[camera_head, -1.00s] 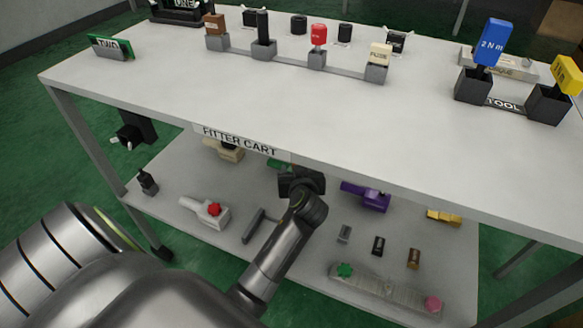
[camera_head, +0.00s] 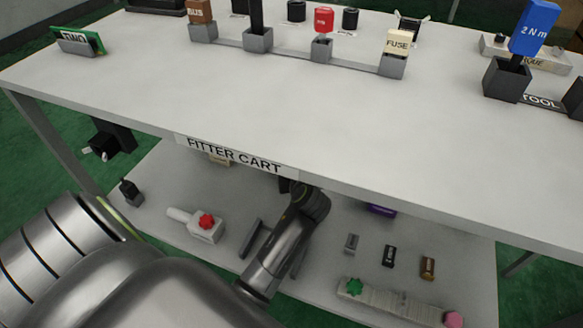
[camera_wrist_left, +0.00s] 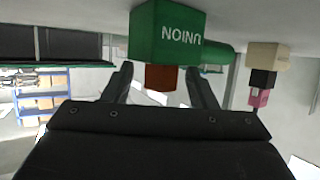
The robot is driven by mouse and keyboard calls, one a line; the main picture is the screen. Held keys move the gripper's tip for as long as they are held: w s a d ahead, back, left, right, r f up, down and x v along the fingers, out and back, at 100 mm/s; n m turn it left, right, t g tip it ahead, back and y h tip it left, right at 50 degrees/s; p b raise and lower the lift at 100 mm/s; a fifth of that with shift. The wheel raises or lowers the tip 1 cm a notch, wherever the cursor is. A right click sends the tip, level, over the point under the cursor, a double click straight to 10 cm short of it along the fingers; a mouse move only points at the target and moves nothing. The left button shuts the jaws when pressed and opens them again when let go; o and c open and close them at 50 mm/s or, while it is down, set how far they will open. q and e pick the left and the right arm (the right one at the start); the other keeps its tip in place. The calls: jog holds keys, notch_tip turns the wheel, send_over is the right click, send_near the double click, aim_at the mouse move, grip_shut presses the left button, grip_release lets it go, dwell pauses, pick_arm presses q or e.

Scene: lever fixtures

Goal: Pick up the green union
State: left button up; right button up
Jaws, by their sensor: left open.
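The green union (camera_wrist_left: 165,35) fills the top middle of the left wrist view, its UNION label appearing upside down. A green rounded part reaches out to its right, and a brown block shows below it. My left gripper (camera_wrist_left: 161,82) is open, its fingers to either side of the brown block and just short of the union's green body. Nothing is seen held. In the head view, my left arm reaches under the cart's top and the fingertips are hidden there, as is the union. My right gripper is not in view.
The cart's white top (camera_head: 300,110) overhangs the lower shelf. On that shelf stand a grey fixture with a red knob (camera_head: 206,222), a purple part (camera_head: 380,209), several small blocks and a long grey bar (camera_head: 395,303). A beige fixture (camera_wrist_left: 268,57) shows right of the union.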

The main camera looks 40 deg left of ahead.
pick_arm(q)
jog(key=shift+w+a+f, duration=0.1)
jog(key=shift+w+a, duration=0.05)
jog(key=shift+a, duration=0.05)
jog(key=shift+d+r, duration=0.15)
jog(key=shift+r, duration=0.05)
jog(key=shift+c, duration=0.4)
jog(key=c, duration=0.9)
jog(key=shift+c, duration=0.2)
jog(key=shift+r, duration=0.1)
